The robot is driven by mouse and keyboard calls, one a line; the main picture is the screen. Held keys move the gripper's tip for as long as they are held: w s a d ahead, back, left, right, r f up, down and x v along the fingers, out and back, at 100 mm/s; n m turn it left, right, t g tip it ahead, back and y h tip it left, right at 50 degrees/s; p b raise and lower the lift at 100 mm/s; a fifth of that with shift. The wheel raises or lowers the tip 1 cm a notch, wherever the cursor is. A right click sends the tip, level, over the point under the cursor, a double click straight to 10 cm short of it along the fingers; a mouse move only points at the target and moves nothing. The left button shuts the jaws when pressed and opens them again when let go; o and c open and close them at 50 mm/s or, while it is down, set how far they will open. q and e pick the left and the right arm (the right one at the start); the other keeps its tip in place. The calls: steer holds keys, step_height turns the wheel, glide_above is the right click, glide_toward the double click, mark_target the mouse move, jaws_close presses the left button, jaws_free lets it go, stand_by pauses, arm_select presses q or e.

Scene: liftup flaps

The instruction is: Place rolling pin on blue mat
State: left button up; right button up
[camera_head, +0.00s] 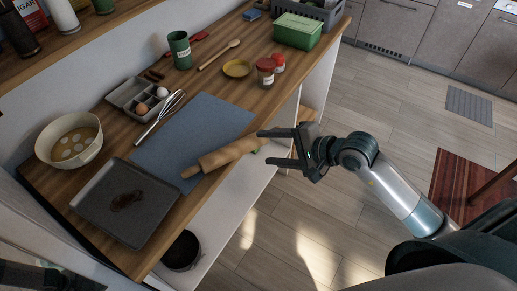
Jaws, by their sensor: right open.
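The wooden rolling pin (228,154) lies at an angle near the front edge of the counter. It lies along the right lower side of the blue mat (190,125), its left part seeming to overlap the mat's edge and its right end past it. My right gripper (266,148) is open and empty, reaching in from the right. Its two fingers point left, one on each side of the pin's right end in the picture; I cannot tell whether they touch it. My left gripper is not in view; a dark part shows at the bottom left.
A dark tray (95,195) and a bowl (50,150) stand left of the mat. A whisk (165,110) and egg carton (125,95) lie by its upper left side. Jars (265,78), a yellow dish (237,68) and a green box (297,32) stand farther back. Open floor lies right.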

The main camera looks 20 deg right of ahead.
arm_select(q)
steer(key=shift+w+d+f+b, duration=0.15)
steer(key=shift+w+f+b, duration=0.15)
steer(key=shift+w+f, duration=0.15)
arm_select(e)
steer(key=shift+v, duration=1.7)
